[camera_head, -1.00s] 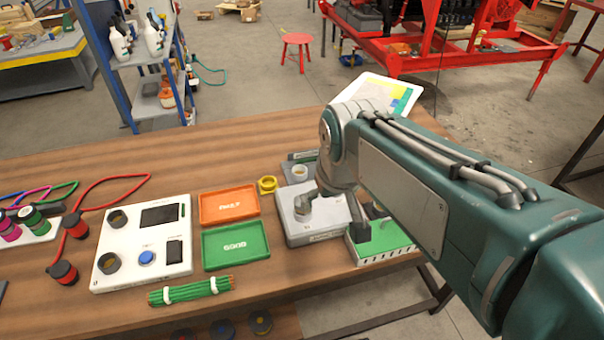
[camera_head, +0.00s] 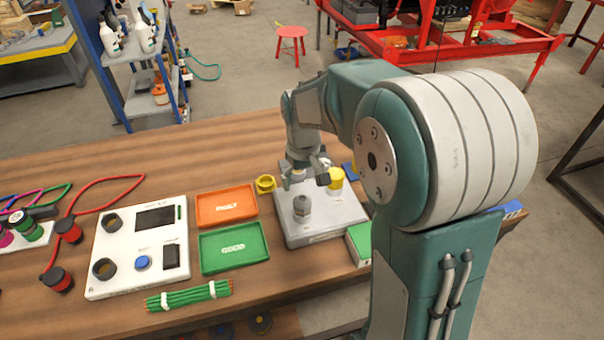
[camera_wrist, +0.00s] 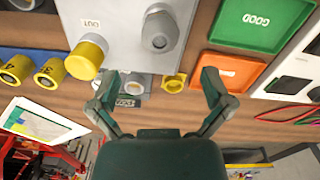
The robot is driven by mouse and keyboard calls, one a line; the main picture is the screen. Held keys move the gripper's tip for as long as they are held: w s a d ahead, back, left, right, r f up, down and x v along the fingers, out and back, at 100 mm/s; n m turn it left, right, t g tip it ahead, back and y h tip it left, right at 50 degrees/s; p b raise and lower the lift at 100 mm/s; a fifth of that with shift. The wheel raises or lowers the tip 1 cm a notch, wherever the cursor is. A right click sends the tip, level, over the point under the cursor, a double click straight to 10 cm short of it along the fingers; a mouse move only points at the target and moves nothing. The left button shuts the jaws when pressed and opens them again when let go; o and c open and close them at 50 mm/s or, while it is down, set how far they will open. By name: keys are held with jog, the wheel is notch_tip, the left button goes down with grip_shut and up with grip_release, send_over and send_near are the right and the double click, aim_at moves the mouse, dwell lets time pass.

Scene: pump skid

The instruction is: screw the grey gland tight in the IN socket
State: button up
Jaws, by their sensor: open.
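The grey gland (camera_head: 302,208) stands upright on top of the grey box (camera_head: 322,230). It also shows in the wrist view (camera_wrist: 161,30), near the top edge. Its lower end is hidden, so I cannot tell how deep it sits, and no IN label is readable. A yellow fitting (camera_wrist: 86,57) is on the same box beside the OUT label (camera_wrist: 91,24). My gripper (camera_wrist: 158,80) is open and empty, its two fingers spread wide. In the head view my gripper (camera_head: 305,178) is above the box's far side, behind the gland and apart from it.
A yellow ring (camera_head: 265,184) lies beside the box, left of it. The orange FAULT tray (camera_head: 227,206) and green GOOD tray (camera_head: 234,247) are left of the box, with a white panel (camera_head: 140,245) beyond. Numbered yellow rings (camera_wrist: 50,72) sit at left in the wrist view.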

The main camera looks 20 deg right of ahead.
aim_at(303, 199)
notch_tip(303, 199, down, 9)
jog(key=shift+f, duration=0.2)
dwell(0.3)
